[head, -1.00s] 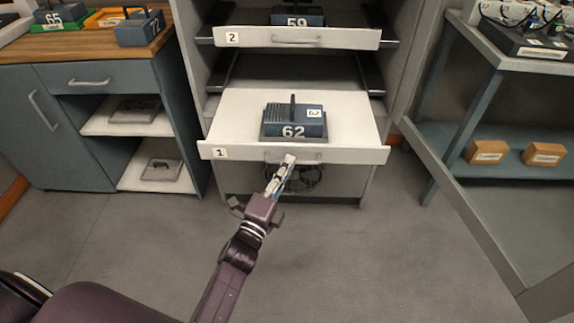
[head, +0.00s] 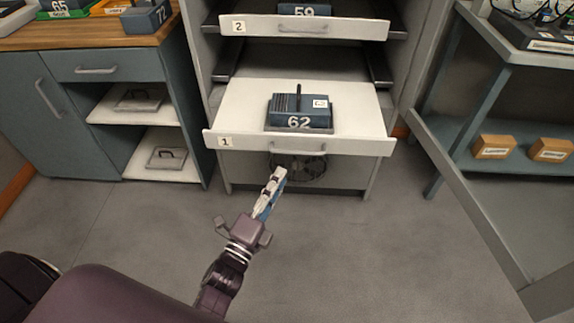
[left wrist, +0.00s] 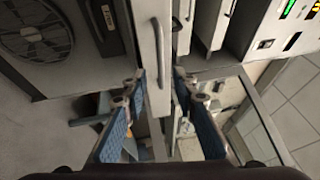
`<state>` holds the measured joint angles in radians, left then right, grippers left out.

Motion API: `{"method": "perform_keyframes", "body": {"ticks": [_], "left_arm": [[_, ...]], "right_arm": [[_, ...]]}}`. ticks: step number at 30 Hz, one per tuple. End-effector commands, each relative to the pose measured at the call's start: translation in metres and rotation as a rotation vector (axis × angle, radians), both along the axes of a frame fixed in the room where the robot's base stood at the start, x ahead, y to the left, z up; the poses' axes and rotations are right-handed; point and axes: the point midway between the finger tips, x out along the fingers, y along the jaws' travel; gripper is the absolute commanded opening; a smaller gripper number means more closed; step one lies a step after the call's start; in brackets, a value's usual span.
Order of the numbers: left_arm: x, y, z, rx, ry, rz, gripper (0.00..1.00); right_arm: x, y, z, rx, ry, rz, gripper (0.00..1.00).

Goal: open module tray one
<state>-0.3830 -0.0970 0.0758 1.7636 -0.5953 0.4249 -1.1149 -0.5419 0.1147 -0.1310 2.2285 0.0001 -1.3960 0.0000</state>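Module tray one is a white tray (head: 240,110) low in the grey rack, slid well out, with a "1" label at the left of its front. Its bar handle (head: 298,148) is on the front panel and also shows in the left wrist view (left wrist: 158,52). A blue module marked 62 (head: 300,112) sits on the tray. My left gripper (head: 278,174) is in front of and slightly below the handle, apart from it. In the left wrist view its two blue-padded fingers (left wrist: 158,90) are spread with nothing between them. My right gripper is not in view.
Tray two (head: 300,27) is above, with module 59 (head: 300,9) on it. A fan (head: 300,167) shows below tray one. A blue cabinet (head: 60,130) stands left. A shelf unit with wooden boxes (head: 494,147) stands right. The floor in front is clear.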

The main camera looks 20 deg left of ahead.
Motion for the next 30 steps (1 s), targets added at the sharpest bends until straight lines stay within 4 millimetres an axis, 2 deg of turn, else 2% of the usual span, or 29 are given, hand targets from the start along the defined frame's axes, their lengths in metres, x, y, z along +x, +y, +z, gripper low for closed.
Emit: {"method": "perform_keyframes", "body": {"ticks": [3,9,26,30], "left_arm": [[-0.021,0.003,-0.004,-0.001,0.002,0.002,0.27],[-0.036,0.004,-0.007,-0.001,0.001,0.001,0.27],[-0.037,0.005,-0.007,-0.002,0.002,0.002,0.27],[-0.033,0.014,-0.013,-0.065,0.057,0.028,0.27]], "right_arm": [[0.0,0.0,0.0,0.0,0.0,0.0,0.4],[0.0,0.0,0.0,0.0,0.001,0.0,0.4],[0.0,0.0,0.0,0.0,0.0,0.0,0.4],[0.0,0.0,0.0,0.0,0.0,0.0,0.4]]}}
